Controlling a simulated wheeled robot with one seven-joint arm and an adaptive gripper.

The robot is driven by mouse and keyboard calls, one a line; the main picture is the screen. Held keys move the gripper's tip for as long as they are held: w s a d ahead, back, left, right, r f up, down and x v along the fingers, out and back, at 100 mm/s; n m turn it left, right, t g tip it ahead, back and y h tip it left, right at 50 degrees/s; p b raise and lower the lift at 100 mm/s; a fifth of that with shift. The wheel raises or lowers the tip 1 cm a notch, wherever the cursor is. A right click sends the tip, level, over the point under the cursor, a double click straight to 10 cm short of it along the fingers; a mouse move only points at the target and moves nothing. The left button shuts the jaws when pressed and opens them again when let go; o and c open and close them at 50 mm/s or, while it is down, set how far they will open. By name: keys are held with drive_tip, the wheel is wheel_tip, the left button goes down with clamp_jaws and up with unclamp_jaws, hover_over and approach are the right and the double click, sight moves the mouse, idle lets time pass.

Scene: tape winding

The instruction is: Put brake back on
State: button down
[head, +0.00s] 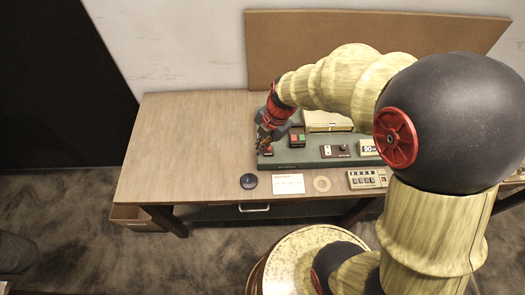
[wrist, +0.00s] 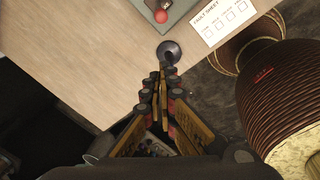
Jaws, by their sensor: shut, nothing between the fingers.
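A green machine base (head: 310,162) stands on the wooden table, and its corner also shows in the wrist view (wrist: 180,10). A red button (head: 268,151) sits at its front left corner and is also in the wrist view (wrist: 162,16). A red and green button box (head: 297,140), a small dark switch panel (head: 335,151) and a display reading about 50 (head: 369,147) are on the base. I cannot tell which part is the brake.
The disc (head: 249,181) lies on the table before the base, beside a white fault sheet (head: 288,184), a tan ring (head: 321,184) and a beige keyed box (head: 366,179). The table's left part is clear. A brown board (head: 370,45) stands behind. My arm hides the right side.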

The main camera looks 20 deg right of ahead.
sight(269, 150)
drive_tip(key=shift+f, duration=0.15)
drive_tip(key=b+x, duration=0.1)
drive_tip(key=x, duration=0.9)
drive_tip(key=d, duration=0.1)
drive_tip(key=w+d, duration=0.1)
drive_tip(key=w+d+r, duration=0.1)
drive_tip(key=shift+d, duration=0.25)
